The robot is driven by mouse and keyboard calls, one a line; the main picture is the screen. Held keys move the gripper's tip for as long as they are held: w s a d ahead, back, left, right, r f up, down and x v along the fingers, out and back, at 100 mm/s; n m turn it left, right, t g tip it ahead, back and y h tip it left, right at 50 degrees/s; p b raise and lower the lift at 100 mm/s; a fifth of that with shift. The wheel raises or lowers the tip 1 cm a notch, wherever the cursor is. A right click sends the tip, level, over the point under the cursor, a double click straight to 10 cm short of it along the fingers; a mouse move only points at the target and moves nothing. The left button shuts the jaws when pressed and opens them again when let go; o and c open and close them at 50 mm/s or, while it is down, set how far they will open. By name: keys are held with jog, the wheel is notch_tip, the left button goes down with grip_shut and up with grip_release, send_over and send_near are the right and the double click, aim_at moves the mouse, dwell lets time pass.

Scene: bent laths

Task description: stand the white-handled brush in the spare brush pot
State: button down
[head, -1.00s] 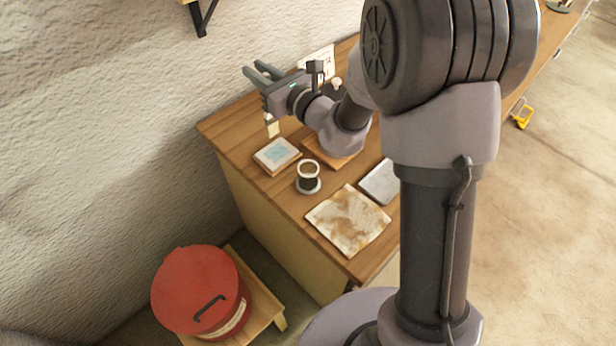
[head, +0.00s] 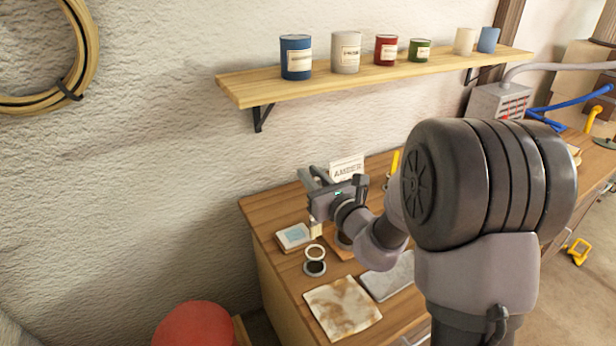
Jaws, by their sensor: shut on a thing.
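My gripper (head: 312,178) is above the left end of the wooden bench, its fingers pointing toward the wall. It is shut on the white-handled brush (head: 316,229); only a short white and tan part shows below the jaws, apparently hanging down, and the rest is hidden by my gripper. A small pot with a pale rim and dark inside (head: 315,254) stands just in front of and below the gripper. It may be the spare brush pot; I cannot tell for sure. The brush is apart from this pot, behind it in the picture.
The bench (head: 262,212) also carries a tile with a blue patch (head: 293,237), a stained cloth (head: 342,306), a grey slab (head: 390,277) and an AMBER card (head: 347,168). A shelf of tins (head: 380,78) is above. A red drum (head: 195,327) stands at front left.

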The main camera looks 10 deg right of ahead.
notch_tip(320, 180, down, 10)
jog(key=b, duration=0.8)
